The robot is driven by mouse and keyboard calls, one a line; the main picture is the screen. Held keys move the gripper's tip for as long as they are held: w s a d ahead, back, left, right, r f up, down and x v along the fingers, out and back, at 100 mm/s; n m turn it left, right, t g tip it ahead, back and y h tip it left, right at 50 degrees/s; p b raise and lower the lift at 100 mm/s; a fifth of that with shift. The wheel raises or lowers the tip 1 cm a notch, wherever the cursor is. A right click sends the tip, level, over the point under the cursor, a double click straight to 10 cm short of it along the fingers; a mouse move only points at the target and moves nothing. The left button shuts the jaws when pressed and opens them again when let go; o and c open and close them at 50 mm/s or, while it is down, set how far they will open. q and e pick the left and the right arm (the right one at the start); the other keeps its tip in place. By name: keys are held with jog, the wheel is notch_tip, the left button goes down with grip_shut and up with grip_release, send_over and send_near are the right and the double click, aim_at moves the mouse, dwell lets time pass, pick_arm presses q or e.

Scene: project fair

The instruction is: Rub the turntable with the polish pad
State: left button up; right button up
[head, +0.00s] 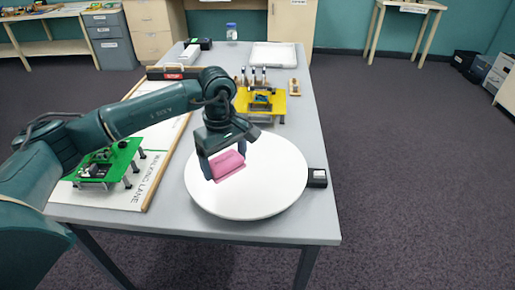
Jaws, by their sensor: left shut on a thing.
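The turntable (270,190) is a large white disc near the front right of the grey table. The polish pad (228,166) is a pink block. My left gripper (226,168) is shut on the polish pad, over the left part of the turntable. The pad is slightly tilted in the picture; I cannot tell whether it touches the disc. My right gripper is not in view.
A small black box (317,178) sits at the turntable's right edge. A yellow stand (262,106) is behind the disc. A white board marked "walking lane" (158,142) lies left, with a green legged device (107,162). A white tray (273,56) is at the back.

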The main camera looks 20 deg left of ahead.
pick_arm(q)
jog(key=shift+r+p, duration=0.5)
jog(key=shift+r, duration=0.65)
jog(key=shift+s+f, duration=0.1)
